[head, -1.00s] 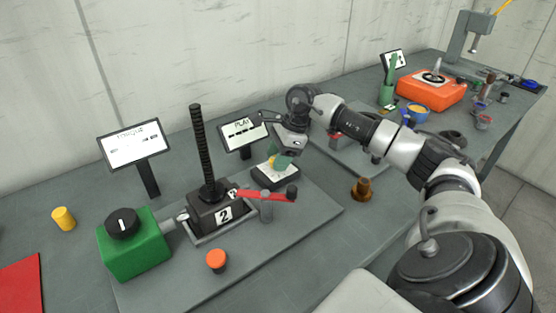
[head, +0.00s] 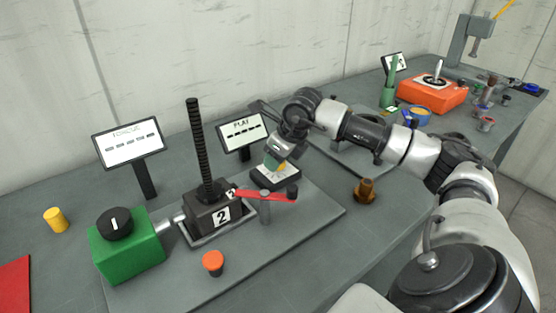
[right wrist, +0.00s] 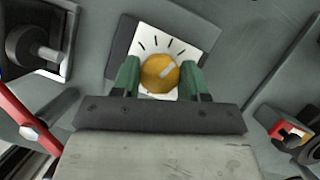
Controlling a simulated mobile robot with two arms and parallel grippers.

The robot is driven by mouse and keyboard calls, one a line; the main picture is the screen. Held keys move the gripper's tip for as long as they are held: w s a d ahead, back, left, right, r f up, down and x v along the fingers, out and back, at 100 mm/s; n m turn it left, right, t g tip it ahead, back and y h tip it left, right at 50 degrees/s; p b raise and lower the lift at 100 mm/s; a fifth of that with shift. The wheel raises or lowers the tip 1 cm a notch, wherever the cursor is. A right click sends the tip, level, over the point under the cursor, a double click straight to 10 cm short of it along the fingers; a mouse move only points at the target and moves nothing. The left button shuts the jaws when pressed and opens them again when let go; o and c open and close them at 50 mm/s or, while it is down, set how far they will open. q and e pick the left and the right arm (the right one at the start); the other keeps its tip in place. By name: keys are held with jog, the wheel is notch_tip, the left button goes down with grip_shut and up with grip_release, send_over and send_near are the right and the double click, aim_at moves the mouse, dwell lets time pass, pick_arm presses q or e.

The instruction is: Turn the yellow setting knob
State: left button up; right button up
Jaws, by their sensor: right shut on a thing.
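The yellow setting knob (right wrist: 159,74) sits on a white dial plate (right wrist: 150,42) with black tick marks. A pale pointer line on its face aims to the upper right in the right wrist view. My right gripper (right wrist: 160,80) is shut on the knob, one green finger on each side. In the head view, my right gripper (head: 277,157) reaches down over the knob's box (head: 276,178), and a little yellow shows beside the fingers. My left gripper is not in view.
A screw jack (head: 207,200) with a red lever (head: 262,195) stands left of the knob box. A green box with a black dial (head: 126,243), an orange button (head: 212,262) and a brown piece (head: 365,190) are nearby. A PLAY sign (head: 242,132) stands behind.

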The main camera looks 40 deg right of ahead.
jog(key=shift+m+h, duration=0.3)
jog(key=shift+m, duration=0.6)
jog(key=o, duration=0.9)
jog(key=v, duration=1)
jog(key=shift+s+a+r+b, duration=0.1)
jog(key=shift+s+r+b, duration=0.15)
jog(key=shift+r+b, duration=0.1)
